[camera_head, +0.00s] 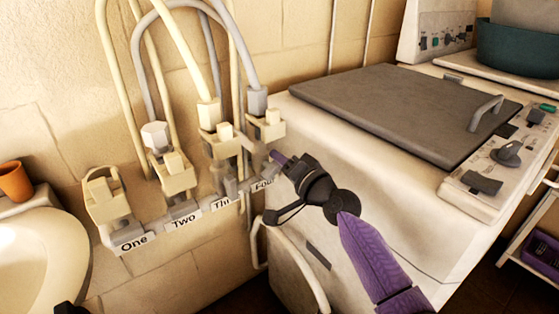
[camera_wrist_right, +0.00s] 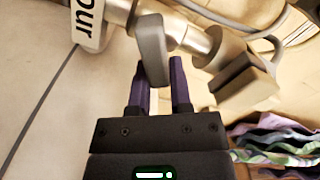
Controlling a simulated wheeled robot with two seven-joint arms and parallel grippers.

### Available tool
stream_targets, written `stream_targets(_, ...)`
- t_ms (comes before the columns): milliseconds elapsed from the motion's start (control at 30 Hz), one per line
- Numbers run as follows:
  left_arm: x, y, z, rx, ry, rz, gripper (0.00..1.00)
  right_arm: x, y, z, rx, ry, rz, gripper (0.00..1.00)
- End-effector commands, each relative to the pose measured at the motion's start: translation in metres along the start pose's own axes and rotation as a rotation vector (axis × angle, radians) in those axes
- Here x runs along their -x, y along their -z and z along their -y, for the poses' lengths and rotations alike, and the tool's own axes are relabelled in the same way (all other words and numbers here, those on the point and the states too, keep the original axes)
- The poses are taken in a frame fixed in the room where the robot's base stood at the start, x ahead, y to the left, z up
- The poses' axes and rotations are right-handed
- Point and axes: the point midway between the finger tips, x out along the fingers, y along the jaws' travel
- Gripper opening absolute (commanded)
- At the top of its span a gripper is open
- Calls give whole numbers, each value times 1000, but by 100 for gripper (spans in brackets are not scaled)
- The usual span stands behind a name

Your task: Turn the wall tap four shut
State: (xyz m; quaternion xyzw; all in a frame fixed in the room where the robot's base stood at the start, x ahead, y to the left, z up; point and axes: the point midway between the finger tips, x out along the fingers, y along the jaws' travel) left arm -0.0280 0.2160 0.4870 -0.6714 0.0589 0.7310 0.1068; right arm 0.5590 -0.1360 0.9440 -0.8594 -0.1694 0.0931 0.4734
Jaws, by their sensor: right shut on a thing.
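Wall tap four (camera_head: 266,126) is the rightmost of the row, with a grey hose fitting on it and a "Four" label (camera_head: 263,184) below. My right gripper (camera_head: 279,157) reaches it from the lower right. In the right wrist view, the purple fingers of my right gripper (camera_wrist_right: 160,88) are shut on a grey lever (camera_wrist_right: 152,50) of this tap. Part of the label (camera_wrist_right: 88,24) shows beside it, reading "our". The lever is mostly hidden in the head view. A small black shape at the bottom left may be part of my left gripper; its fingers do not show.
A washing machine (camera_head: 340,140) with a grey lid is close on the right. A washbasin (camera_head: 70,250) with an orange cup (camera_head: 15,182) is at the left.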

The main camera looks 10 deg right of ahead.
Motion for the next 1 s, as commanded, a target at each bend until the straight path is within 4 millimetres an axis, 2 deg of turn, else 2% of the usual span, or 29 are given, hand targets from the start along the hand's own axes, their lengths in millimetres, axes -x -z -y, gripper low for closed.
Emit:
stream_targets(500, 0, -5, -4, 1, -7, 8, 0, 0, -3, -11, -419, -3, 1, 0)
stream_targets(1000, 1, -6, -2, -1, -3, 7, 0, 0, -5, -15, -576, -4, 2, 0)
